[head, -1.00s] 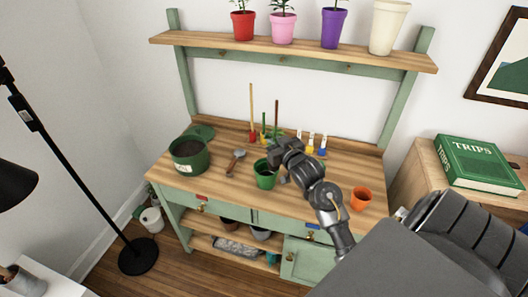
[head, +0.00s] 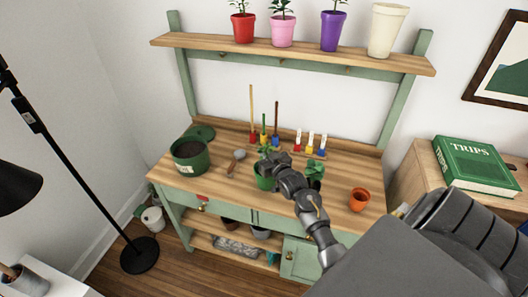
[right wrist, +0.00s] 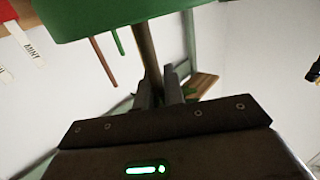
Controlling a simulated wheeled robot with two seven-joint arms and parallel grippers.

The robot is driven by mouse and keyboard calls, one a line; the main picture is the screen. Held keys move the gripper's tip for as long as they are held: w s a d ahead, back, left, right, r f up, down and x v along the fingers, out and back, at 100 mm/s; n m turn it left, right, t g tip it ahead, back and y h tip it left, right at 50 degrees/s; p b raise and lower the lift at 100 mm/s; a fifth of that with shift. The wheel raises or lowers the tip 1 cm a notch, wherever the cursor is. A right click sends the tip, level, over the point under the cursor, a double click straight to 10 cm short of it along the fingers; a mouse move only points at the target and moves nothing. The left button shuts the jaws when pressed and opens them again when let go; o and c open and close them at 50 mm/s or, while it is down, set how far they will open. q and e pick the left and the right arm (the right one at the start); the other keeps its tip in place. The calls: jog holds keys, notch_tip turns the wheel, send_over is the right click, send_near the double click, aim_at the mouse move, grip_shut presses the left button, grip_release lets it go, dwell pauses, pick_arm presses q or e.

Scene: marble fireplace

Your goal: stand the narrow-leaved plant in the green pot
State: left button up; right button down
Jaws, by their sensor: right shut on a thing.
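My right gripper (head: 272,163) is over the workbench, close to the green pot (head: 264,182). In the right wrist view my right gripper (right wrist: 158,98) is shut on a brown stem (right wrist: 147,50). Small green leaves (head: 266,149) of this plant show just above the gripper in the head view; their shape is too small to tell. The stem meets a flat green surface (right wrist: 110,15), apparently the pot, but whether the plant stands inside it is hidden. Another leafy plant (head: 315,168) stands to the right, partly behind my arm. My left gripper is out of view.
A big green tub of soil (head: 188,168) is at the left, with a trowel (head: 236,159) beside it. Upright tools and plant labels (head: 310,145) line the back. An orange pot (head: 359,199) stands at the right. Potted plants are on the shelf (head: 290,50).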

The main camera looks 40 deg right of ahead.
jog(key=c, duration=1.9)
grip_release()
jog(key=shift+f, duration=0.2)
jog(key=shift+c, duration=0.2)
jog(key=o, duration=0.4)
jog(key=shift+o, duration=0.2)
jog(key=shift+r, duration=0.1)
jog(key=shift+r, duration=0.2)
jog(key=s+a+b, duration=0.2)
jog(key=s, duration=0.9)
jog(key=shift+s+r, duration=0.25)
jog(key=shift+s, duration=0.15)
jog(key=shift+a, duration=0.15)
